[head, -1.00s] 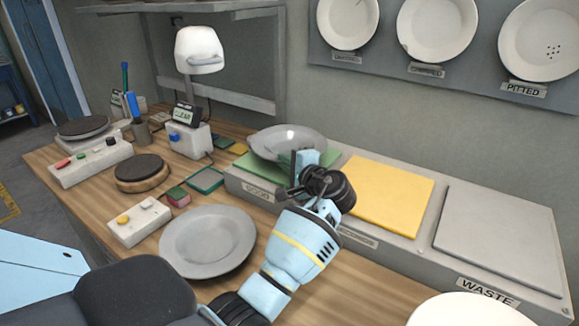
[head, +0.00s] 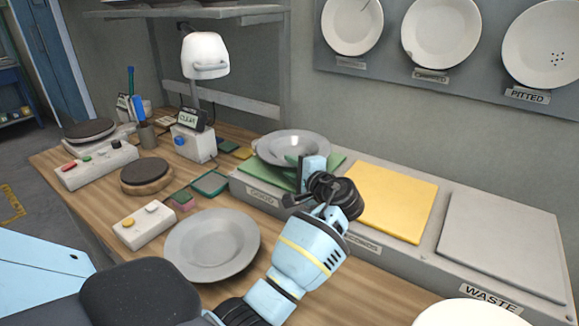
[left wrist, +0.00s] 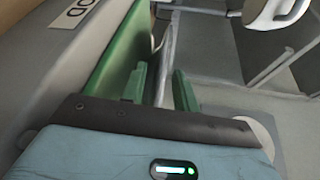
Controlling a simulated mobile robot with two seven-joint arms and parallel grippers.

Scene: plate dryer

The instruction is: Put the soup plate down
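The grey soup plate (head: 292,143) rests on the green mat (head: 262,172) of the bench marked GOOD, looking nearly level. My left gripper (head: 304,170) is at its near right rim, with the fingers apart on either side of the rim. In the left wrist view the green fingertips (left wrist: 160,88) stand open, with the thin plate edge (left wrist: 166,50) between them and a gap visible. Whether a finger still touches the plate cannot be told. My right gripper is not in view.
Another grey plate (head: 212,243) lies on the wooden table near the button box (head: 145,224). The yellow mat (head: 392,200) and grey WASTE mat (head: 503,245) are bare. A white plate (head: 470,314) shows at the bottom right. A lamp (head: 204,56) stands behind the bench's left end.

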